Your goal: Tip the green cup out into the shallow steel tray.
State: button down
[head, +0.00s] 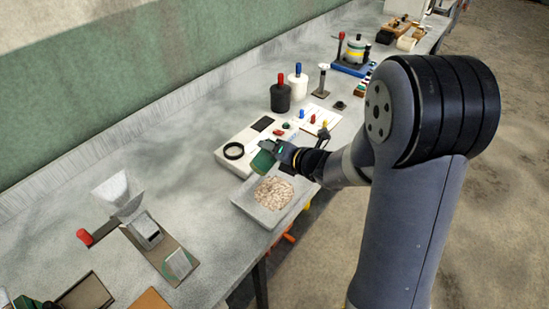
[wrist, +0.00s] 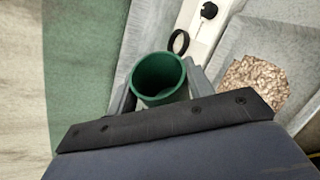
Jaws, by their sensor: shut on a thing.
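The green cup (head: 262,163) is between the fingers of my gripper (head: 274,151), tilted, above the back left edge of the shallow steel tray (head: 243,205). My gripper (wrist: 158,92) is shut on the cup, one finger on each side. The tray also shows in the wrist view (wrist: 270,42), apart from the cup, with a patch of tan grain (wrist: 256,84) lying in it.
A white panel with a black ring (head: 234,151) lies just behind the tray. A black bottle (head: 281,97) and a white bottle (head: 298,88) stand farther back. A clear funnel (head: 112,190) stands at the left. The bench between funnel and tray is bare.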

jog(key=shift+n+h+b, duration=0.4)
jog(key=shift+b, duration=0.15)
jog(key=shift+f+n+t+b, duration=0.1)
jog(key=shift+n+t+b, duration=0.25)
jog(key=shift+b, duration=0.65)
jog(key=n+h+b, duration=0.1)
jog(key=b, duration=0.3)
jog(key=n+t+h+b, duration=0.1)
jog(key=n+b, duration=0.1)
jog(key=b, duration=0.2)
jog(key=shift+r+h, duration=0.25)
jog(key=shift+h, duration=0.05)
jog(key=shift+r+n+t+b, duration=0.2)
jog(key=shift+n+b, duration=0.25)
jog(key=shift+b, duration=0.6)
jog(key=shift+r+h, duration=0.25)
jog(key=shift+h, duration=0.05)
jog(key=shift+s, duration=0.1)
